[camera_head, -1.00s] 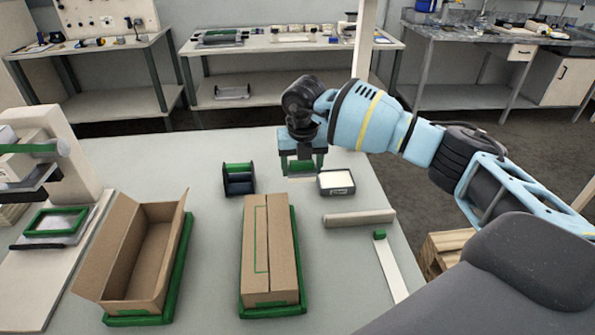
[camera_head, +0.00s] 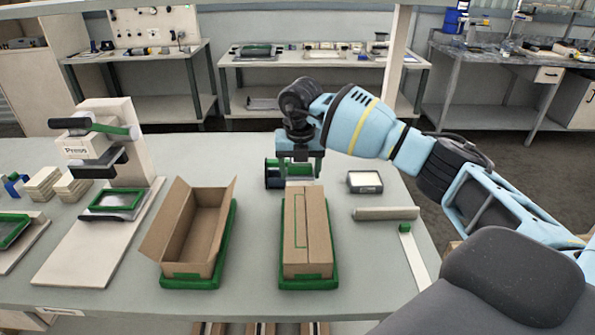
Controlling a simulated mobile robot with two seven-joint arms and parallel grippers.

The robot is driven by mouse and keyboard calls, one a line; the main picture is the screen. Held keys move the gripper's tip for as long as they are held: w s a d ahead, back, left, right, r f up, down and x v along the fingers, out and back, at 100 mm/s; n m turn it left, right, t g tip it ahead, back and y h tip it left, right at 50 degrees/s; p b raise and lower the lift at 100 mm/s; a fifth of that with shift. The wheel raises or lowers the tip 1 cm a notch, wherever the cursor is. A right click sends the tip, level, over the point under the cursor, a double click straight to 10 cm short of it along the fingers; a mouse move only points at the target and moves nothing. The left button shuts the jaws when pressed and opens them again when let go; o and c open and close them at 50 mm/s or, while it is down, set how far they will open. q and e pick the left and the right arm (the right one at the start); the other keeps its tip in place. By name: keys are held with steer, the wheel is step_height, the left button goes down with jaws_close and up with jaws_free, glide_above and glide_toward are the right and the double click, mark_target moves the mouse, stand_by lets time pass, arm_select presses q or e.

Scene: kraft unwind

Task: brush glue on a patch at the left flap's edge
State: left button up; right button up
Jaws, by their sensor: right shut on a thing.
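A closed brown carton (camera_head: 318,228) lies in a green tray (camera_head: 310,284) near the table's middle. A thin green outline marks a patch (camera_head: 302,222) on its left flap, along the centre seam. My right gripper (camera_head: 297,172) is above the table just beyond the carton's far end, fingers down and apart from the carton. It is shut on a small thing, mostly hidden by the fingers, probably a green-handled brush. My left gripper is out of view.
An open carton (camera_head: 193,228) stands in another green tray to the left. A dark holder with green edges (camera_head: 273,177) is partly behind the gripper. A beige roll (camera_head: 386,213) and a pale strip with a green end (camera_head: 413,255) lie at right. A press (camera_head: 105,160) stands at left.

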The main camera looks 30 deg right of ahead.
mark_target(300, 199)
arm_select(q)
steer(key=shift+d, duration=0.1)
arm_select(e)
steer(key=shift+d+f, duration=0.1)
steer(key=shift+f, duration=0.3)
steer(key=shift+f+b, duration=0.9)
steer(key=shift+f, duration=1.25)
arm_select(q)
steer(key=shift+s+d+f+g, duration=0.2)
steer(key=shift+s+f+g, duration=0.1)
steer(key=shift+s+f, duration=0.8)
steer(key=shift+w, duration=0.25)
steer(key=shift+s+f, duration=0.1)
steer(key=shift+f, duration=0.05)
arm_select(e)
steer(key=shift+f, duration=0.5)
steer(key=shift+s+a+r+p, duration=0.2)
steer(key=shift+s+a+p, duration=0.2)
steer(key=shift+s+p, duration=0.15)
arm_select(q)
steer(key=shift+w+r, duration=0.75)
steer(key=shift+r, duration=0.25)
arm_select(e)
steer(key=shift+s+f, duration=0.1)
